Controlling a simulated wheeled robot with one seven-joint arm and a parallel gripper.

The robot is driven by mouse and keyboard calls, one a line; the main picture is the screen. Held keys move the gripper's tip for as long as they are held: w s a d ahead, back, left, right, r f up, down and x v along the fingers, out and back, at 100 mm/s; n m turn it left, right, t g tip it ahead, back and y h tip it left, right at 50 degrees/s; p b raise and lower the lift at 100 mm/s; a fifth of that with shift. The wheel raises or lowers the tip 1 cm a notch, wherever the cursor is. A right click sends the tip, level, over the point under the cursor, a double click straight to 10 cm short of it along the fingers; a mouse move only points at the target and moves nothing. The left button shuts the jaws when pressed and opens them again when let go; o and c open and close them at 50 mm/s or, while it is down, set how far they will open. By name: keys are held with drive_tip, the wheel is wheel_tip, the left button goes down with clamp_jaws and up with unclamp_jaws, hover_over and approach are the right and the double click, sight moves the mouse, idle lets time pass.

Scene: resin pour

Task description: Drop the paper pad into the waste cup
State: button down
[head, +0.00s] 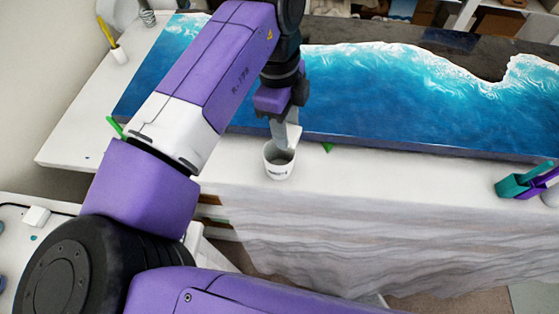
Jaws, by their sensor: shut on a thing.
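The waste cup (277,171) is a small white cup with dark print, upright near the front edge of the table. My gripper (286,122) points down just above the cup. It is shut on a thin, pale piece, the paper pad (294,137), whose lower end hangs over the right side of the cup's mouth. I cannot tell whether the pad touches the rim. The fingers partly hide the pad.
A large blue and white resin slab (420,95) lies behind the cup. A small green wedge (328,147) is at its front edge. A teal and purple holder (522,183) stands at the right. The white table (390,175) is clear between them.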

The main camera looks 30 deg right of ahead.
drive_tip(key=c, duration=0.7)
unclamp_jaws()
drive_tip(key=shift+c, duration=0.2)
drive_tip(key=shift+w+a+r+b, duration=0.1)
drive_tip(key=shift+w+r+b, duration=0.05)
drive_tip(key=shift+r, duration=1.15)
drive_tip(key=shift+w+a+r+b, duration=0.1)
drive_tip(key=shift+r+b, duration=0.1)
drive_tip(key=shift+r, duration=1.1)
drive_tip(key=shift+w+a+r+b, duration=0.1)
drive_tip(key=shift+w+r+b, duration=0.05)
drive_tip(key=shift+r, duration=1.15)
